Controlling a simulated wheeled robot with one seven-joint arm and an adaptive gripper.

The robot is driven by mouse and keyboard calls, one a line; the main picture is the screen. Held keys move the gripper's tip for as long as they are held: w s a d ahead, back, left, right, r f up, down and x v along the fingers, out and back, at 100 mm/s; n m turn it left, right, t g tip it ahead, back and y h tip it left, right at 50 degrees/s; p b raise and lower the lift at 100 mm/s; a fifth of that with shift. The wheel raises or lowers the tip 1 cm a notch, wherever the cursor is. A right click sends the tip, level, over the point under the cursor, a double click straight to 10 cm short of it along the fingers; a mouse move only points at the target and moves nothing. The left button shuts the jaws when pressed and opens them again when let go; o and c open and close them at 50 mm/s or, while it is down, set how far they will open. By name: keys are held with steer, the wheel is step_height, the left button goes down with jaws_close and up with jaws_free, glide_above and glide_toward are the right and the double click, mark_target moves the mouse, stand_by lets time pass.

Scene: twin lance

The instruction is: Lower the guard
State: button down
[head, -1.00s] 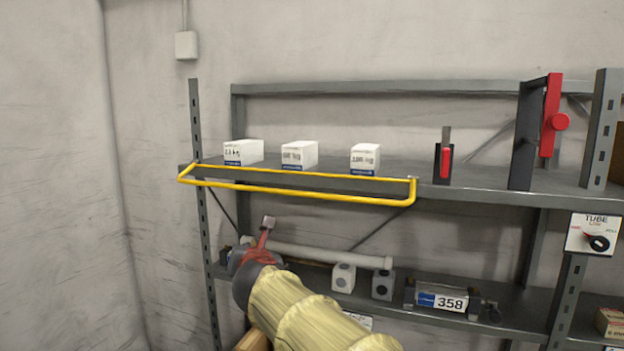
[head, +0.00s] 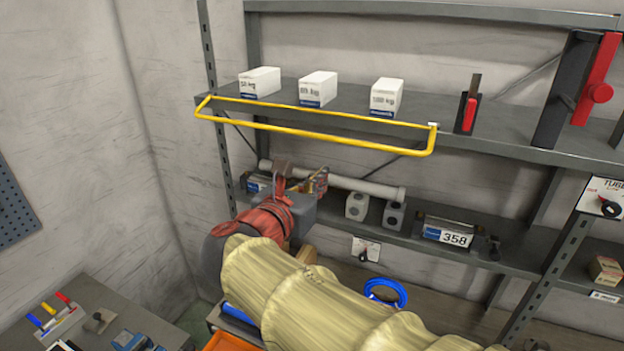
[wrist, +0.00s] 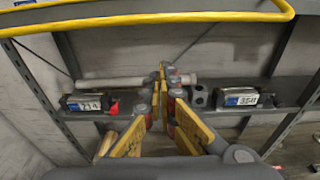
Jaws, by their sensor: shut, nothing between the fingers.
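The guard (head: 320,132) is a yellow bar frame along the front of the upper shelf. It sticks out forward from the shelf edge, slightly below the shelf's top, and its right end meets the shelf near a small white fitting. In the wrist view the guard (wrist: 150,19) crosses the top of the picture. My gripper (head: 322,176) is below the guard, in front of the lower shelf, apart from the bar. In the wrist view my gripper (wrist: 163,68) has its yellow-padded fingers together at the tips, with nothing between them.
Three white boxes (head: 318,89) stand on the upper shelf behind the guard. A red-handled lever (head: 469,112) is right of it. A grey pipe (head: 345,183) and a unit marked 358 (head: 449,233) are on the lower shelf. A tool-covered bench (head: 95,290) is at lower left.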

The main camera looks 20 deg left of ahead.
steer(key=w+r, duration=0.1)
steer(key=w, duration=0.1)
steer(key=w+r+p, duration=0.1)
steer(key=w+r, duration=0.1)
steer(key=shift+d+r, duration=0.15)
stand_by(0.4)
steer(key=shift+r+p, duration=0.15)
steer(key=shift+p, duration=0.45)
steer(key=r+p, duration=0.1)
steer(key=p, duration=0.1)
steer(key=s+r+g+p, duration=0.1)
steer(key=p, duration=0.2)
steer(key=shift+s+r+g, duration=0.1)
steer(key=shift+r+g, duration=0.05)
steer(key=shift+g, duration=0.15)
